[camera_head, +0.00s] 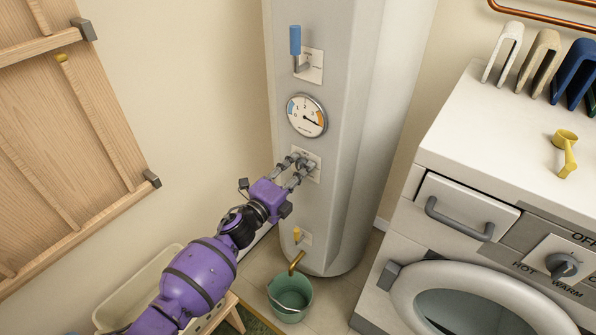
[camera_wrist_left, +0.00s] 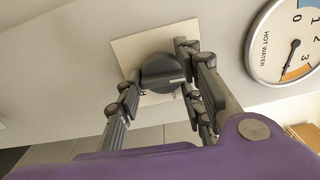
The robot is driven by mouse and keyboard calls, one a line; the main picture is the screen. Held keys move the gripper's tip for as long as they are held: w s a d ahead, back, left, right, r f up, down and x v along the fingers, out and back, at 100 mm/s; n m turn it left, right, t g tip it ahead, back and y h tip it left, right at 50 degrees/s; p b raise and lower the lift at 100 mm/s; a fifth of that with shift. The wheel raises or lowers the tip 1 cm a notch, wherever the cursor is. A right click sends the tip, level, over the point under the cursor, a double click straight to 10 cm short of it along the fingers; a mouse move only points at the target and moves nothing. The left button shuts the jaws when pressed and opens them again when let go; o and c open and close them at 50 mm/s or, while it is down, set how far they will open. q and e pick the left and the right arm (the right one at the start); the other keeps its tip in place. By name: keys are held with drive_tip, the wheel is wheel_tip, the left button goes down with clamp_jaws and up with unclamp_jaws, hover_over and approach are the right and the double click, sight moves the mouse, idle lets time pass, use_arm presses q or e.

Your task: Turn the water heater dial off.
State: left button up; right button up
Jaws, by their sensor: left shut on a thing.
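The water heater (camera_head: 350,110) is a tall pale grey tank in the middle of the head view. Its dial (camera_wrist_left: 160,72) is a dark round knob on a light square plate (camera_wrist_left: 125,52). My left gripper (camera_head: 300,163) reaches up from the lower left and is shut on the dial, with a finger on each side of it in the left wrist view (camera_wrist_left: 158,75). The fingers hide part of the dial and its markings. My right gripper is not in view.
A round hot water gauge (camera_head: 307,115) and a blue-handled lever (camera_head: 295,42) sit above the dial. A washing machine (camera_head: 440,170) stands at the right. A wooden panel (camera_head: 60,120) hangs at the left.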

use_arm(q)
drive_tip(key=shift+a+f+n, duration=0.2)
drive_tip(key=shift+f+n, duration=0.05)
drive_tip(key=shift+n, duration=0.05)
drive_tip(key=shift+f, duration=0.1)
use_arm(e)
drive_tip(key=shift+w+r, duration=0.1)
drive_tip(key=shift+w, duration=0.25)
use_arm(q)
drive_tip(key=o, duration=1)
drive_tip(key=v, duration=1.2)
drive_tip(key=shift+d, duration=0.1)
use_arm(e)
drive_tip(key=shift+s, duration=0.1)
